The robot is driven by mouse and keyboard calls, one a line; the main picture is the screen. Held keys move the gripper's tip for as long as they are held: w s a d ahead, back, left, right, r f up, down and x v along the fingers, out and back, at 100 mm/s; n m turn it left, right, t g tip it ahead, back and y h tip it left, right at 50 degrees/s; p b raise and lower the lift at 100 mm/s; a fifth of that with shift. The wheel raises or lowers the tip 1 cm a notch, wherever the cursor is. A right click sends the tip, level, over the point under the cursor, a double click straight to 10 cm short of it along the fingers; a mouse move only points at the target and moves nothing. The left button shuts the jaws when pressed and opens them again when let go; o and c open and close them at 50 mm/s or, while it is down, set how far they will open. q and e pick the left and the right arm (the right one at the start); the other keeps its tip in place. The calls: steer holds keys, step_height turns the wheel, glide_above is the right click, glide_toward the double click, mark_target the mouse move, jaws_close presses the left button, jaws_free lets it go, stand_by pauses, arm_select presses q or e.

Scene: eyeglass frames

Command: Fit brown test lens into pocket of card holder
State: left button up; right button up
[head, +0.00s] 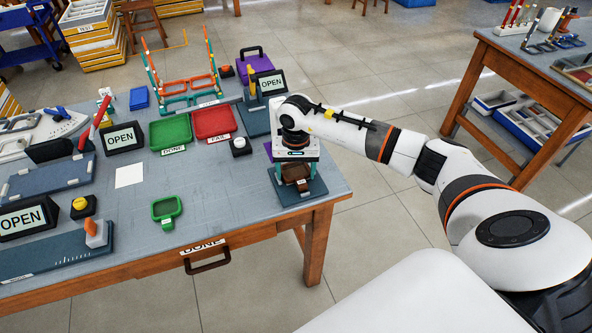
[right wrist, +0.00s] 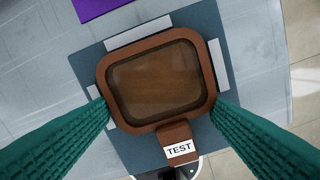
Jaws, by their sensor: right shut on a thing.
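The brown test lens (right wrist: 155,82) is a rounded brown frame with a dark see-through pane and a tab labelled TEST. My right gripper (head: 291,172) points down and is shut on it. In the right wrist view its green ribbed fingers press the frame's left and right sides. The lens is over the card holder (right wrist: 232,30), a dark blue-grey plate with white strips around the lens. In the head view the brown lens (head: 300,187) shows low over the plate (head: 313,188) at the table's right corner. I cannot tell whether it is seated. My left gripper is not in view.
A green handled frame (head: 166,208) lies on the front of the table. Green (head: 170,132) and red (head: 212,122) trays stand behind it. A black-and-white button (head: 240,147) is left of my gripper. A purple object (right wrist: 97,8) lies just beyond the plate. The table edge is close.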

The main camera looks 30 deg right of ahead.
mark_target(295, 175)
steer(key=o, duration=1)
steer(key=shift+s+f, duration=0.1)
steer(key=shift+f, duration=0.05)
steer(key=shift+c, duration=0.2)
steer(key=shift+o, duration=0.2)
steer(key=shift+a, duration=0.1)
steer(key=shift+r+p, duration=0.85)
steer(key=shift+p, duration=0.3)
steer(key=shift+w+r+b, duration=0.25)
steer(key=shift+r+b, duration=0.4)
step_height(295, 175, up, 10)
steer(key=b, duration=0.1)
steer(key=shift+s+r, duration=0.15)
